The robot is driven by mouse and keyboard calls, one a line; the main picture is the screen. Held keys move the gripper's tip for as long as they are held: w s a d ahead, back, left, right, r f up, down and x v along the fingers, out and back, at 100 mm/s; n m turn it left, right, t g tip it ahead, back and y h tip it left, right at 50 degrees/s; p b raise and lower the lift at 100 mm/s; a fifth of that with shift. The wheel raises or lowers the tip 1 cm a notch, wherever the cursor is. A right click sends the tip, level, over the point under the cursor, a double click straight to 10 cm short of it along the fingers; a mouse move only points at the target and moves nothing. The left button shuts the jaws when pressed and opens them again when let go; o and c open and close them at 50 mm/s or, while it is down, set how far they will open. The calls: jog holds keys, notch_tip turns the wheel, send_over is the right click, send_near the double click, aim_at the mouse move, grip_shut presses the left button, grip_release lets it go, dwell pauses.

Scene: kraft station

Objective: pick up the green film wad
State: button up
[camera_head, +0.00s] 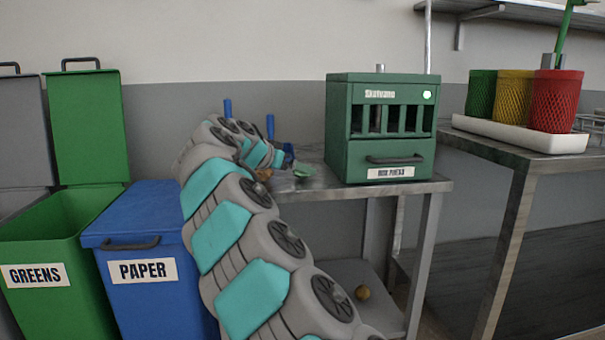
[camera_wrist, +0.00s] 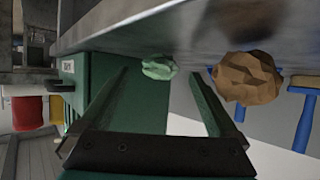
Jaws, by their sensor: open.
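The green film wad (camera_wrist: 159,67) is a pale green crumpled lump on the metal table. It shows in the wrist view just beyond and between my fingertips, apart from both. In the head view my gripper is small and partly hidden by my arm, just left of the wad.
A brown wad (camera_wrist: 248,77) lies beside the green one, outside my right finger in the wrist view. Blue posts (camera_wrist: 306,122) stand past it. The green press (camera_head: 378,125) stands on the table (camera_head: 432,186).

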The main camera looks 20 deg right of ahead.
jog(key=x, duration=0.4)
jog(key=shift+d, duration=0.15)
jog(key=c, duration=1.4)
